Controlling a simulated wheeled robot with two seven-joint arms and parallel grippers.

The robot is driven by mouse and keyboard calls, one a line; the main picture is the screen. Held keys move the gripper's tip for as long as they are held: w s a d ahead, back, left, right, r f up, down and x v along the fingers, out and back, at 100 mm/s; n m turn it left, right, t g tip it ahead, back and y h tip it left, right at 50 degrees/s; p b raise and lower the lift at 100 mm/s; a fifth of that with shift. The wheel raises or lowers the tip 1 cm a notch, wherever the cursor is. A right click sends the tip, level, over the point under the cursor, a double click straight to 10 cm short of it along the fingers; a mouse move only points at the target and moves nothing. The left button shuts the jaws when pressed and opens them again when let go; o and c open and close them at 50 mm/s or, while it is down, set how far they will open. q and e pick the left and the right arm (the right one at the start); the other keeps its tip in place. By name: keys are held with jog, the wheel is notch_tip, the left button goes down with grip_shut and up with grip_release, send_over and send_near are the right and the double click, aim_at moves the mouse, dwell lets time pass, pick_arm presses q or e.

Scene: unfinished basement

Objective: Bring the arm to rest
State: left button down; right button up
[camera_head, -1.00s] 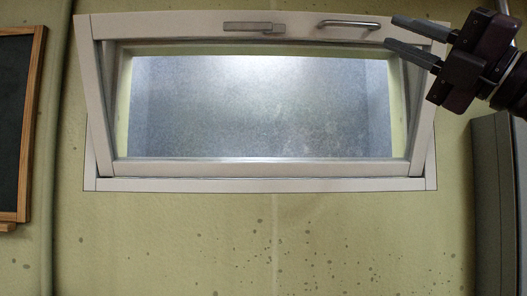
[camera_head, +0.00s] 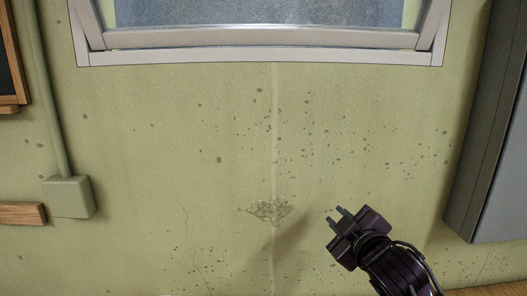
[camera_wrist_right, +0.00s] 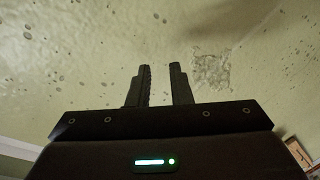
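My right gripper (camera_head: 336,216) is low in the head view, right of centre, in front of the bare wall and below the window. Its two fingers are apart with nothing between them. The right wrist view also shows the empty gap between the fingertips (camera_wrist_right: 160,68), with the speckled wall beyond. My left gripper is in neither view.
The window's white frame (camera_head: 260,58) crosses the top of the head view. A grey cabinet (camera_head: 490,150) stands at the right. A green wall box (camera_head: 68,197) with a pipe and a wood-framed board (camera_head: 10,60) are at the left.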

jog(key=s+d+f+m+g+h, duration=0.1)
jog(key=s+f+m+g, duration=0.15)
jog(key=s+f, duration=0.45)
jog(key=s+d+f+m+g+h, duration=0.1)
jog(key=s+f+m+g, duration=0.15)
jog(key=f, duration=0.75)
jog(key=s+d+f+m+g, duration=0.1)
jog(key=s+f+m+g, duration=0.1)
jog(key=s+f+g, duration=0.5)
jog(key=s+f+m+g, duration=0.15)
jog(key=s+f, duration=0.35)
jog(key=s, duration=0.6)
notch_tip(320, 180, down, 28)
jog(key=s+f, duration=0.1)
jog(key=s, duration=0.1)
jog(key=s+d+f, duration=0.2)
jog(key=s+f, duration=0.7)
jog(key=s, duration=0.1)
jog(key=s+d+f+g, duration=0.1)
jog(key=s+d+f, duration=0.1)
jog(key=s+f, duration=0.7)
jog(key=shift+s+f+h, duration=0.35)
jog(key=shift+f+h, duration=0.05)
jog(key=shift+g, duration=0.25)
